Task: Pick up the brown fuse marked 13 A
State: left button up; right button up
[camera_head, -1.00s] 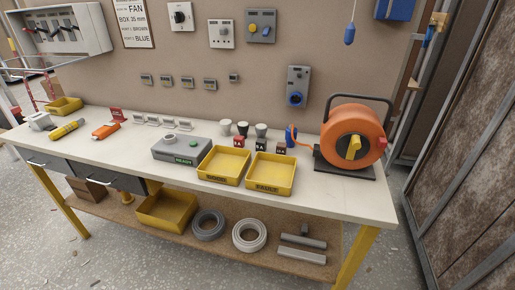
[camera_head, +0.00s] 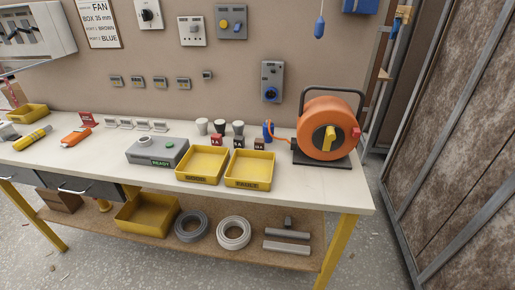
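Three small marked blocks stand in a row on the workbench, behind the two yellow trays: a red one (camera_head: 216,140), a dark one (camera_head: 238,142) and a brown one (camera_head: 260,144). The brown block is at the right end of the row, left of the orange cable reel. Its marking is too small to read for certain. Neither of my grippers shows in the head view.
The workbench (camera_head: 310,191) has a clear strip at its front edge. Two yellow trays (camera_head: 203,181) (camera_head: 249,184) stand before the blocks. The orange cable reel (camera_head: 312,113) stands to the right, and a grey READY box (camera_head: 141,151) to the left. Wire coils (camera_head: 232,247) lie on the lower shelf.

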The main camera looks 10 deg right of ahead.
aim_at(259, 143)
jog(key=i+j+z, duration=0.2)
jog(key=z, duration=0.15)
jog(key=i+j+z, duration=0.7)
jog(key=k+l, duration=0.05)
jog(key=k, duration=0.05)
